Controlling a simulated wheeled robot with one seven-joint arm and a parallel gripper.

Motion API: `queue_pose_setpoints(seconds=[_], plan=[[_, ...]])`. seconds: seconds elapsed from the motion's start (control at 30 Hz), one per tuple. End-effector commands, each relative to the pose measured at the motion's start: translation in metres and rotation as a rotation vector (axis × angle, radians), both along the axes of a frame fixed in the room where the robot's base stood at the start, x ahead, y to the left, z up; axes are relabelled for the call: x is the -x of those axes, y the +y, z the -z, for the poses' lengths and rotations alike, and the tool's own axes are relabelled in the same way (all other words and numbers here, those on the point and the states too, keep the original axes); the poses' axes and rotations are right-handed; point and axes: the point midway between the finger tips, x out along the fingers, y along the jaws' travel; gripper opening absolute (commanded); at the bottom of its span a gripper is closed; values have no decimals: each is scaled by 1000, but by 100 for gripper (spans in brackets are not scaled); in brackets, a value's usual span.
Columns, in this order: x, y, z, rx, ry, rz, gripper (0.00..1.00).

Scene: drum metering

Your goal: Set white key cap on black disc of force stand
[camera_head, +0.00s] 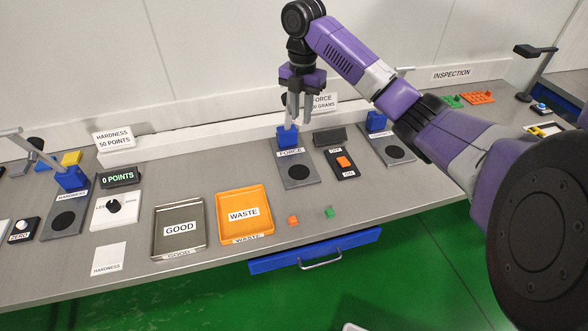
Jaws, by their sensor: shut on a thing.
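The force stand has a grey base (301,184), a black disc (299,172) and a blue block (287,138) behind a FORCE label. The disc shows bare. My gripper (293,117) points down just above and behind the blue block, beyond the disc. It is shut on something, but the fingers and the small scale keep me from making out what. I cannot pick out the white key cap anywhere; it may be hidden between the fingers. I cannot tell whether the fingertips touch the blue block.
An orange switch (343,162) sits right of the force stand, then another stand with a black disc (395,152). The orange WASTE tray (269,208) and grey GOOD tray (157,228) lie left. An orange piece (293,221) and green piece (329,212) lie near the front edge.

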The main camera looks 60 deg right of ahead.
Motion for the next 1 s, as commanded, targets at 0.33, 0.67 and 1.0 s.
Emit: queue_pose_setpoints(seconds=[0.33, 0.67, 1.0], plan=[[-1, 4, 83, -8, 0, 2, 0], [0, 2, 144, -3, 2, 2, 0], [1, 2, 178, -4, 3, 1, 0]])
